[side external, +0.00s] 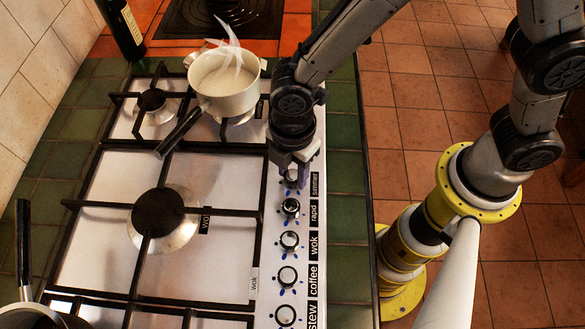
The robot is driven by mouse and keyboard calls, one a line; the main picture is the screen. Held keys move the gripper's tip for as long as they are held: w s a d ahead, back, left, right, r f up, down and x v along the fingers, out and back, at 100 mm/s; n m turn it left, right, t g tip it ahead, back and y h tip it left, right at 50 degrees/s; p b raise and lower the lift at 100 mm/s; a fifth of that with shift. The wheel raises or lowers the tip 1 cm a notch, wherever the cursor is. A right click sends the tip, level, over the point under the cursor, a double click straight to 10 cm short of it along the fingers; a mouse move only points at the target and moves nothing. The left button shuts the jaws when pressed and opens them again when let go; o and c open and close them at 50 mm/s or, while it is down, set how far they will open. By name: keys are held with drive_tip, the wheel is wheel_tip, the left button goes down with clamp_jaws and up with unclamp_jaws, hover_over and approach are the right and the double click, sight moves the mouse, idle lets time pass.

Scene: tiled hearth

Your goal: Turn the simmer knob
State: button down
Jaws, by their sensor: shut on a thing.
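The simmer knob (291,177) is the top one in the column of knobs along the right edge of the white stove, beside the label "simmer" (315,184). My gripper (291,167) points down over it and is shut on it. The fingers and the gripper body hide much of the knob, so its pointer direction cannot be read.
Below are the rapid knob (290,208), wok knob (289,240), coffee knob (287,276) and stew knob (285,314), closely spaced. A dark bottle (122,30) stands at back left. Another pan (35,315) is at bottom left. Green tiles (346,200) right of the stove are clear.

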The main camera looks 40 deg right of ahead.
sight(293, 175)
drive_tip(key=shift+m, duration=0.3)
drive_tip(key=m, duration=0.4)
drive_tip(key=shift+m, duration=2.8)
drive_tip(key=shift+r, duration=0.1)
drive_tip(key=shift+c, duration=2.2)
unclamp_jaws()
wheel_tip(293, 175, up, 14)
